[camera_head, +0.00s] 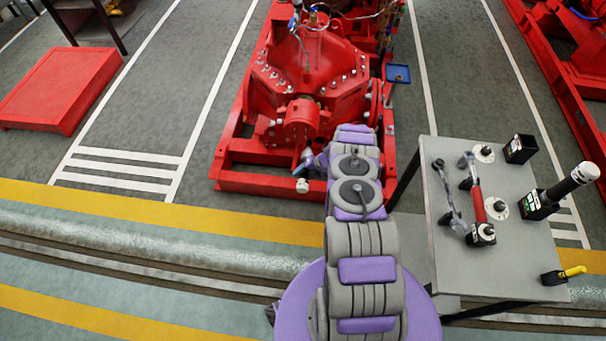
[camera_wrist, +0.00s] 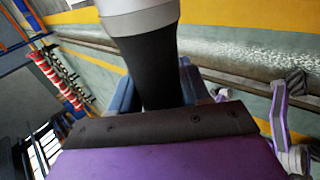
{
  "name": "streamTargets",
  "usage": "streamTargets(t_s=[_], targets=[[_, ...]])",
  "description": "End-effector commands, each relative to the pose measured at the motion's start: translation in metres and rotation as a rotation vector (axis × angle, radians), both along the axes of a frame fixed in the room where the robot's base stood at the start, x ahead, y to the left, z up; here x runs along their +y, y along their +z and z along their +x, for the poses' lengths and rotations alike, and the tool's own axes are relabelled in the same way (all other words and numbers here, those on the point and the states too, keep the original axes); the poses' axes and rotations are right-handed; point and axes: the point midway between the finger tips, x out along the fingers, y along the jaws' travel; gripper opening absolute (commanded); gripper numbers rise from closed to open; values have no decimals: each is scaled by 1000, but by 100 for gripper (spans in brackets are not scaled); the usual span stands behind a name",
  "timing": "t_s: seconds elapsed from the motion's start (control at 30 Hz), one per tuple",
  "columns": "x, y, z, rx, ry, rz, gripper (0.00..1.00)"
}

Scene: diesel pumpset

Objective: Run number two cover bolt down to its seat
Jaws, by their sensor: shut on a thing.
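The red pump casing (camera_head: 310,75) stands on its red base frame, with several pale cover bolts (camera_head: 347,75) around its face. No number is readable, so I cannot tell which bolt is number two. My gripper (camera_head: 306,163) is low in front of the pump, near the front rail of the frame. In the wrist view its blue fingers (camera_wrist: 157,97) are shut on a black cylindrical tool (camera_wrist: 156,68) with a pale grey end. The tool's white end (camera_head: 302,186) shows below the gripper in the head view. Its working tip is hidden, and contact with a bolt cannot be seen.
A grey table (camera_head: 515,255) at right carries a red-handled wrench (camera_head: 477,200), a black tool with a white cap (camera_head: 558,190), black holders and a yellow-handled item (camera_head: 570,273). A red platform (camera_head: 62,88) lies at left. Striped floor between platform and pump is clear.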

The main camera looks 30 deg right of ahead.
Motion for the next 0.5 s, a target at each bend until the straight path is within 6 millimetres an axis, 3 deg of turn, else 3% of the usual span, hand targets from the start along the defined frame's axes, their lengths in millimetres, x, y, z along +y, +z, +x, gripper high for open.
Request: streamTargets(t_s=[0.23, 0.5], targets=[[-1, 3, 2, -6, -3, -3, 0], [6, 4, -10, -4, -3, -3, 0]])
